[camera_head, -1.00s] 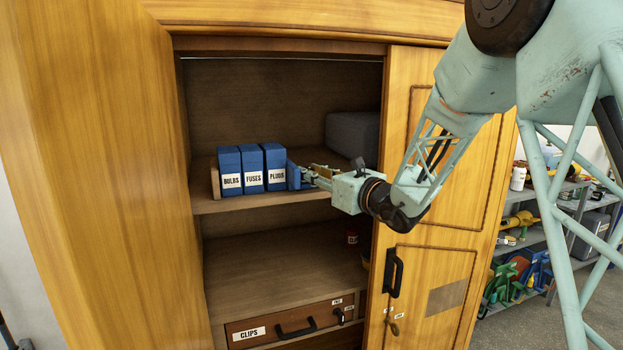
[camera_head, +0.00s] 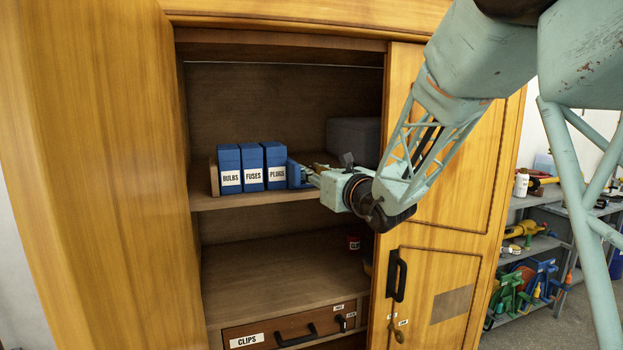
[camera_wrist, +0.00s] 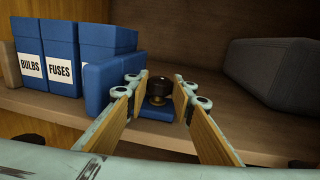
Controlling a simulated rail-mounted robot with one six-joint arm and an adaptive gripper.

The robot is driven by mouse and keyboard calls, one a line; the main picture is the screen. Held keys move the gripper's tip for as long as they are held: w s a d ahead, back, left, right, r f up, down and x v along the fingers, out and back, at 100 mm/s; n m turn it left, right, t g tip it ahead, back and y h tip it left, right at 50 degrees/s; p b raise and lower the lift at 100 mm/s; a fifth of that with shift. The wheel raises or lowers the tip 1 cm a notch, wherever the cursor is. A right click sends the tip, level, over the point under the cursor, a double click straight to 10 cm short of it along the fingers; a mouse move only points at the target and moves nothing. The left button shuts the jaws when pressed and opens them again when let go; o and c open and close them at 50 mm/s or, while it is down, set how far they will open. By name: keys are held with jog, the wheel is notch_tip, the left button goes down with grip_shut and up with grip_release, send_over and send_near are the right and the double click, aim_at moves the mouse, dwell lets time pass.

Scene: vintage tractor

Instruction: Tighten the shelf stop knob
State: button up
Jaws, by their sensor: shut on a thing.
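The shelf stop is a blue bracket (camera_head: 293,175) standing against the right side of the PLUGS box (camera_head: 276,166). It also shows in the wrist view (camera_wrist: 97,88), with a flat blue foot (camera_wrist: 153,112). Its knob (camera_wrist: 159,88), dark on top with a brass-coloured lower part, sits above that foot. My gripper (camera_wrist: 158,92) is around the knob, one finger on each side, and is shut on it. In the head view my gripper (camera_head: 308,178) reaches in from the right at shelf height; the knob is hard to make out there.
Blue boxes marked BULBS (camera_head: 230,170) and FUSES (camera_head: 252,167) stand left of PLUGS on the shelf. A grey case (camera_head: 350,141) lies at the shelf's right. The cabinet door (camera_head: 450,225) is beside my arm. A CLIPS drawer (camera_head: 285,329) is below.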

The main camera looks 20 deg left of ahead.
jog(key=shift+a+r+m+t+h+b, duration=0.1)
jog(key=shift+m+t+h+b, duration=0.65)
jog(key=shift+b, duration=2.1)
jog(key=o, duration=0.7)
jog(key=shift+o, duration=0.9)
jog(key=shift+s, duration=0.15)
jog(key=v, duration=0.8)
